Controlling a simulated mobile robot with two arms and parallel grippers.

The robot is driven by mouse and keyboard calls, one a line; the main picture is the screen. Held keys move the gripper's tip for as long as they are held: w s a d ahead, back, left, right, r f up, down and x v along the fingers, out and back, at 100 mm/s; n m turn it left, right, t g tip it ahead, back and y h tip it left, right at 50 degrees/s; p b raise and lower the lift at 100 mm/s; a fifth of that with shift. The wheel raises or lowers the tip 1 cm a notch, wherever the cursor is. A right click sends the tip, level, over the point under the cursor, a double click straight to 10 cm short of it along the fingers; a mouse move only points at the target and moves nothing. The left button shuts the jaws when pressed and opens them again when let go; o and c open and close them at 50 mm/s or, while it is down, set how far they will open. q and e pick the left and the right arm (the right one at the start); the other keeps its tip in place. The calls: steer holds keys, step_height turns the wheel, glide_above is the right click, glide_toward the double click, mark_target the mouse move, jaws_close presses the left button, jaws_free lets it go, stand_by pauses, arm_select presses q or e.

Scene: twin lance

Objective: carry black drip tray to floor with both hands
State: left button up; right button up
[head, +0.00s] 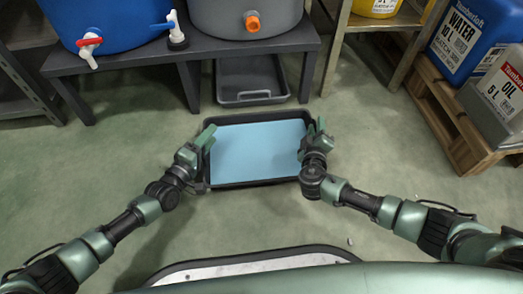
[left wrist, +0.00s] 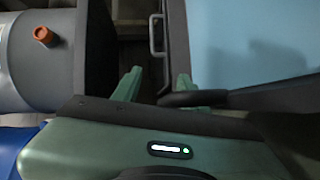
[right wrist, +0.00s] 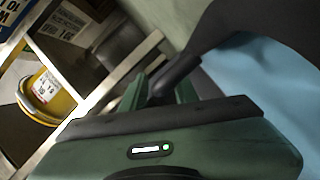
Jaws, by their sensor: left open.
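The black drip tray (head: 250,184) is in the middle of the head view, in front of the bench, with a flat light-blue surface inside. It looks level; I cannot tell whether it touches the floor (head: 240,222). My left gripper (head: 203,138) is open at the tray's left rim. In the left wrist view its two fingers (left wrist: 155,86) stand apart, with the tray's dark edge beside them. My right gripper (head: 316,131) is at the tray's right rim. In the right wrist view a dark part of the tray passes by its fingers (right wrist: 158,92); their grip on it is unclear.
A dark bench (head: 140,62) holds a blue barrel (head: 110,18) and a grey barrel (head: 225,15) with an orange tap. A second black tray (head: 250,80) lies beneath it. A wooden pallet (head: 450,125) with containers stands at right. Floor in front is clear.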

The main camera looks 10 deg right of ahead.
arm_select(q)
steer(key=shift+s+a+f, duration=0.2)
steer(key=shift+s+f, duration=0.1)
steer(key=shift+f, duration=0.4)
arm_select(e)
steer(key=shift+a+f, duration=0.1)
steer(key=shift+a, duration=0.05)
arm_select(q)
steer(key=v, duration=0.6)
steer(key=shift+s+a+r, duration=0.1)
steer(key=shift+a+r, duration=0.1)
steer(key=shift+s+a+r, duration=0.2)
steer(key=shift+s+a, duration=0.05)
steer(key=shift+s, duration=0.35)
arm_select(e)
steer(key=shift+d, duration=0.2)
